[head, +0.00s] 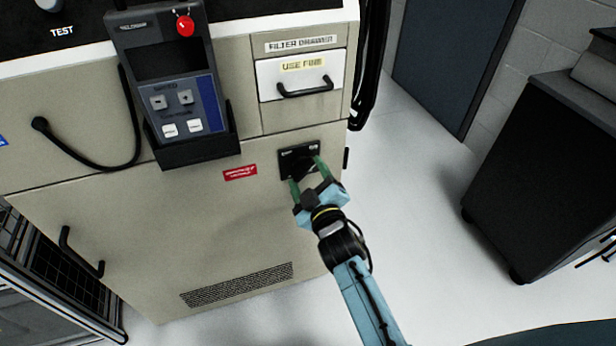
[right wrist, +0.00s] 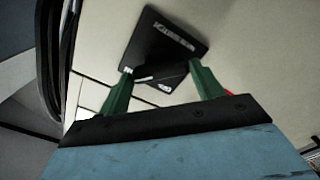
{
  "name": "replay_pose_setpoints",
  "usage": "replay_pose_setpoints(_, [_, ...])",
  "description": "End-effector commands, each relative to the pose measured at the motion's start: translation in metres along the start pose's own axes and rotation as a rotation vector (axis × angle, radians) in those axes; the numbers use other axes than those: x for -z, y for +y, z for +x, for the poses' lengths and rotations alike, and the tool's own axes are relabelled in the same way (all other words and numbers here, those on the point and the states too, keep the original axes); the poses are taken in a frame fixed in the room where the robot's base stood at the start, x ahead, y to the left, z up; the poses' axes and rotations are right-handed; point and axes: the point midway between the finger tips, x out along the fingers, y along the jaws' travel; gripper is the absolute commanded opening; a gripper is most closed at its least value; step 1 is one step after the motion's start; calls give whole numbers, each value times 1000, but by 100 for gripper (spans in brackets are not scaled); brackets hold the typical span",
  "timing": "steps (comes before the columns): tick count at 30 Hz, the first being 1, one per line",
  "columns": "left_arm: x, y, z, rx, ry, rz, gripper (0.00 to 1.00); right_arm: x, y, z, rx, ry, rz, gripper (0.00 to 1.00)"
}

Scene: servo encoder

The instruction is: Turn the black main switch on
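The black main switch (head: 299,162) is on the front of the beige cabinet, right of a small red label. Its dark plate (right wrist: 168,45) also shows in the right wrist view, with a black knob (right wrist: 163,76) standing out between my fingers. My right gripper (head: 305,172) has its two green fingers spread, one on each side of the knob. In the right wrist view, gaps seem to show between the fingers and the knob; whether either finger touches it I cannot tell. The knob's exact setting is hard to read. My left gripper is not in view.
A handheld pendant (head: 175,85) with a red button sits in a black holder left of the switch. A drawer (head: 300,76) with a black handle is above it. A dark wheeled cabinet (head: 545,165) stands at right, with clear floor between.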

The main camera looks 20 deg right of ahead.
Motion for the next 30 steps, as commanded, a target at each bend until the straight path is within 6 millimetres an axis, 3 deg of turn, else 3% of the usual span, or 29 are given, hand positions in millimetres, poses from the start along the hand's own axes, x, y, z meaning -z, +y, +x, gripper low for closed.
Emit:
replay_pose_setpoints(1, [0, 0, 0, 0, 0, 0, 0, 0, 0, 0, 0, -1, 0, 73])
replay_pose_setpoints(4, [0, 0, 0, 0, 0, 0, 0, 0, 0, 0, 0, 0, -1, 85])
replay_pose_setpoints(16, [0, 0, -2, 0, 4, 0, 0, 0, -1, -8, 2, -2, -3, 85])
replay_pose_setpoints(20, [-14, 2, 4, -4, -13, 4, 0, 0, 0, -28, 2, -2, -2, 85])
replay_pose_setpoints(30, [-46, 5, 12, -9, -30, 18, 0, 0, 0, -99, 2, -4, -1, 85])
